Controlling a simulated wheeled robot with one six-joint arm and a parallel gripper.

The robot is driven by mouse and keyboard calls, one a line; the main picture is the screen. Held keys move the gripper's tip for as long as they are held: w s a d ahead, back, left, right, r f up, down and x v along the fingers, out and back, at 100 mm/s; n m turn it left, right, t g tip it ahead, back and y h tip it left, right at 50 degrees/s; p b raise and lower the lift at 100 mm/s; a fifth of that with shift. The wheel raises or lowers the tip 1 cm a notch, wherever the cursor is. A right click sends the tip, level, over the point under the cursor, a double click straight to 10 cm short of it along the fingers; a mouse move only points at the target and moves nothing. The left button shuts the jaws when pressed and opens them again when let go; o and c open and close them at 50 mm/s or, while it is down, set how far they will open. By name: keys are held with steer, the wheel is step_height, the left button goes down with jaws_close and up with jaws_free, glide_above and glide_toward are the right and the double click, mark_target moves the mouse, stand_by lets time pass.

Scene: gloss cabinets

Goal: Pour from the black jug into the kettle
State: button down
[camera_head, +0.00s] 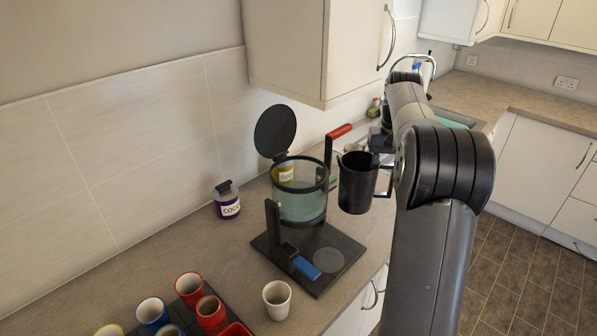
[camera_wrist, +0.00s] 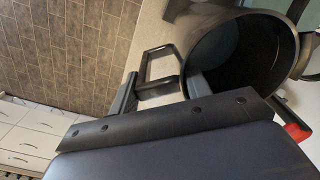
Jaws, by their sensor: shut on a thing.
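The black jug (camera_head: 356,183) is held roughly upright in the air, just right of the kettle and above its base. My gripper (camera_head: 386,160) is shut on the jug's handle (camera_wrist: 158,70). In the wrist view the jug's open mouth (camera_wrist: 240,65) shows a dark inside; I cannot tell what it holds. The kettle (camera_head: 302,205) is a greenish see-through vessel with black bands. Its round black lid (camera_head: 275,131) stands open at the back left. A black handle with a red end (camera_head: 339,131) rises between kettle and jug. It also shows in the wrist view (camera_wrist: 297,132).
The kettle stands on a black base (camera_head: 345,255) with a blue piece (camera_head: 306,267). A wall cabinet (camera_head: 312,50) hangs above.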

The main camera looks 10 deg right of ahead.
steer(key=shift+d+r, duration=0.1)
step_height(320, 180, up, 2)
steer(key=p, duration=0.2)
steer(key=shift+p, duration=0.3)
steer(key=shift+r, duration=0.5)
